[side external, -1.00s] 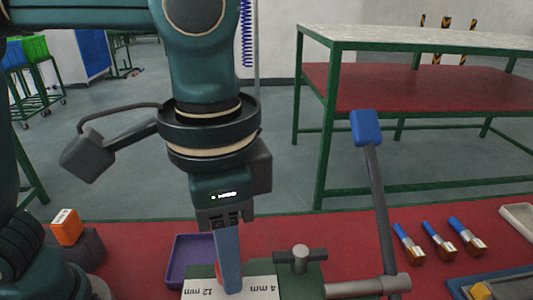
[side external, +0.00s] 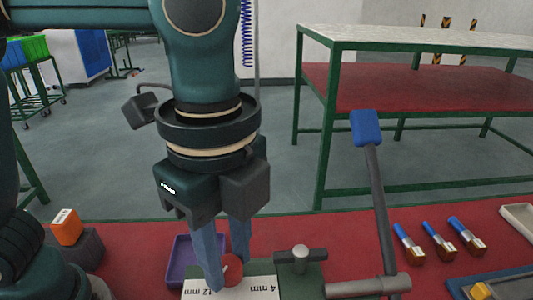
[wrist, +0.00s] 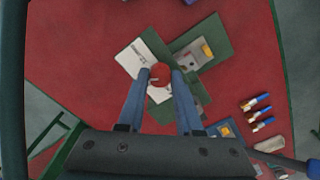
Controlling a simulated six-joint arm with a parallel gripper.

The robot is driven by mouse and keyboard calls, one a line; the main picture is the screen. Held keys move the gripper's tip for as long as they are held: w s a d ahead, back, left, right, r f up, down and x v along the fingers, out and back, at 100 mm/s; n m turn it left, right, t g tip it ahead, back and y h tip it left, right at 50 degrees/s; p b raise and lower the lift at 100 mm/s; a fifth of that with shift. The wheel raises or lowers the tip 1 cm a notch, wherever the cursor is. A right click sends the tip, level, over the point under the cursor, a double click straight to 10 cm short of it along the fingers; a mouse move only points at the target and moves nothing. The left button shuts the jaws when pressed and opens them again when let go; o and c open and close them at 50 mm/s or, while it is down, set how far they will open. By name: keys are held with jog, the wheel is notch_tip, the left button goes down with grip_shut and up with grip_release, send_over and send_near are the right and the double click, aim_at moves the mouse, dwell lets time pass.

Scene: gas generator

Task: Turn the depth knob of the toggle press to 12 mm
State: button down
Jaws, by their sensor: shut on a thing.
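The toggle press has a green body (side external: 318,275) and a long lever with a blue handle (side external: 366,128), standing up. Its red depth knob (side external: 234,268) sits at a white plate (side external: 262,287) marked "12 mm" on the left and "4 mm" on the right. A small pale mark shows on the knob's left side, facing the 12 mm side in the side view. My gripper (side external: 228,278) points down, its blue fingers shut on the knob from both sides. In the wrist view, the knob (wrist: 159,75) lies between the fingertips. Part of the plate is hidden by the fingers.
A purple tray (side external: 183,262) lies behind the knob. An orange block (side external: 66,227) rests on a dark block at left. Several blue-handled brushes (side external: 438,241) lie at right, near a blue tray (side external: 455,284). The upright lever stands right of my gripper.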

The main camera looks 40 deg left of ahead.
aim_at(228, 262)
jog(key=m, duration=0.4)
jog(key=shift+m, duration=1.9)
jog(key=c, duration=0.6)
grip_release()
jog(key=shift+r, duration=2.55)
jog(key=shift+a, duration=0.1)
